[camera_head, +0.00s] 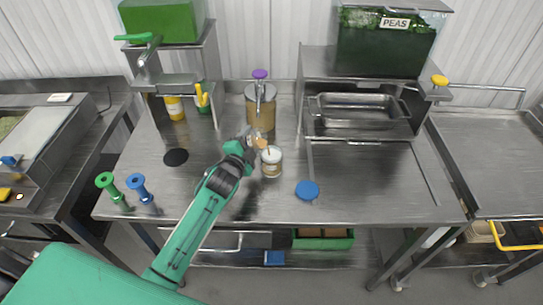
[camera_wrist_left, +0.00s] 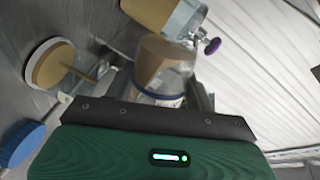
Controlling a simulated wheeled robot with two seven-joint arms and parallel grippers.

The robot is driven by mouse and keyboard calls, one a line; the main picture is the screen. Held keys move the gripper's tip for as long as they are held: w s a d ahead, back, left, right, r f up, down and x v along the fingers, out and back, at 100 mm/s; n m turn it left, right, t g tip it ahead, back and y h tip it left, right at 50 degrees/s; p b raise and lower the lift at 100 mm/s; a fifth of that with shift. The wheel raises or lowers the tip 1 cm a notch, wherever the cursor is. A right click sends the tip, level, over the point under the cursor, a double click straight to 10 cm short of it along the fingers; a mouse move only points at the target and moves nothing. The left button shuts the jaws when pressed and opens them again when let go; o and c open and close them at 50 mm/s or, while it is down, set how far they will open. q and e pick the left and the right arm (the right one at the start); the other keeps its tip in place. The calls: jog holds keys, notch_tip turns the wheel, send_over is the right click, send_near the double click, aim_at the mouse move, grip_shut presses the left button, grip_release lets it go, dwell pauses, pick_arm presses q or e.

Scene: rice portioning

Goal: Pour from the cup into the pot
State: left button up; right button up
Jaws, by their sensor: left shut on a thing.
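The pot is a small round container (camera_head: 271,163) with a pale rim on the table, right of my left gripper. In the left wrist view the pot (camera_wrist_left: 38,68) shows tan contents near its rim. A thin tan strip runs from it toward the cup; I cannot tell whether it is a stick or falling grains. My left gripper (camera_head: 252,142) is shut on the clear cup (camera_wrist_left: 168,62), which has a blue band and brown contents. The gripper is beside the pot in the head view. The cup is mostly hidden by the gripper there. My right gripper is not seen.
A dispenser with a purple knob (camera_head: 260,74) stands just behind. A blue disc (camera_head: 307,190) lies right of the pot. Green (camera_head: 106,181) and blue (camera_head: 137,183) handled tools stand at the front left. A steel tray (camera_head: 355,100) is at the back right. The front right table is clear.

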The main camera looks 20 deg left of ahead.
pick_arm(q)
jog(key=shift+d+r+m+y+p, duration=0.35)
jog(key=shift+d+m+p, duration=0.25)
jog(key=shift+m, duration=0.3)
dwell(0.6)
jog(key=shift+d+f+m, duration=0.25)
jog(key=shift+f+m, duration=0.15)
jog(key=shift+m, duration=0.4)
dwell(0.6)
jog(key=shift+d+r, duration=0.1)
jog(key=shift+r, duration=0.05)
dwell(0.4)
